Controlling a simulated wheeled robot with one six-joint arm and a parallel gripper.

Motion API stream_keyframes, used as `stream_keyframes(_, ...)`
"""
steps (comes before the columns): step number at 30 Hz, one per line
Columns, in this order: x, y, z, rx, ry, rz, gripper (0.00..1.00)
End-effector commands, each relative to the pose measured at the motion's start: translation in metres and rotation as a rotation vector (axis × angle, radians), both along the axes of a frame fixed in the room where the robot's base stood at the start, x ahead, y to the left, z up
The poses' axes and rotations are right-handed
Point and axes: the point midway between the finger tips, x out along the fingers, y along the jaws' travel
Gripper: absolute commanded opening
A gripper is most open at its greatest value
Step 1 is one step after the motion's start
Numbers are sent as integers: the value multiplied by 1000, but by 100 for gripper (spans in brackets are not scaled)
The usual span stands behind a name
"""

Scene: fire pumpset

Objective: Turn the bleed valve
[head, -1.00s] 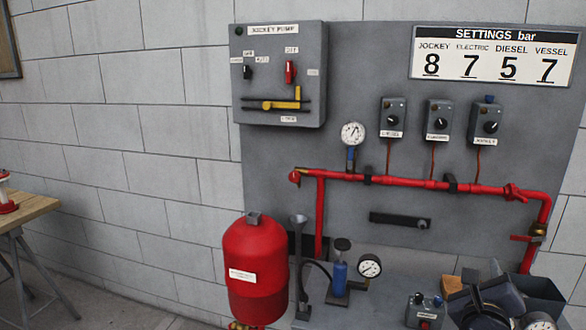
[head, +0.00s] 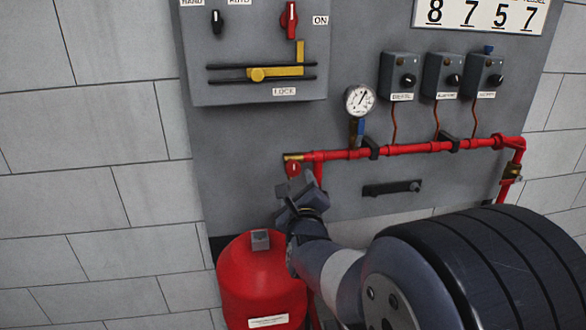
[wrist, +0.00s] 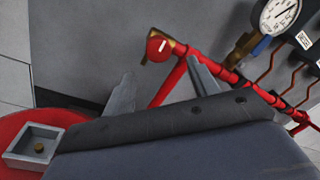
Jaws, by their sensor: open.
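The bleed valve appears to be the round red knob (head: 293,169) with a white mark, on the brass fitting at the left end of the red pipe (head: 400,149). In the wrist view the knob (wrist: 160,46) shows whole, with its white mark slanting. My gripper (head: 302,186) is just below the knob in the head view. In the wrist view my gripper (wrist: 162,76) is open, its two fingers apart on either side of the line to the knob. Nothing is between the fingers except the pipe behind. I cannot tell how far the fingertips are from the knob.
A red tank (head: 262,285) stands just below the gripper. A pressure gauge (head: 359,100) with a blue-handled valve sits on the pipe to the right. The jockey pump box (head: 255,90) and several switch boxes (head: 401,74) are above. Bare wall lies left.

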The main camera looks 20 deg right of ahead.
Motion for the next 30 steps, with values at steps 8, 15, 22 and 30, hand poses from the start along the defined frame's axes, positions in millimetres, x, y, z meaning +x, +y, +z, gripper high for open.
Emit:
stream_keyframes(8,42,-14,1,1,3,-1,57)
stream_keyframes(15,72,-23,1,0,1,0,57)
stream_keyframes(22,84,-26,0,1,1,0,57)
stream_keyframes(30,85,-27,0,1,0,0,57)
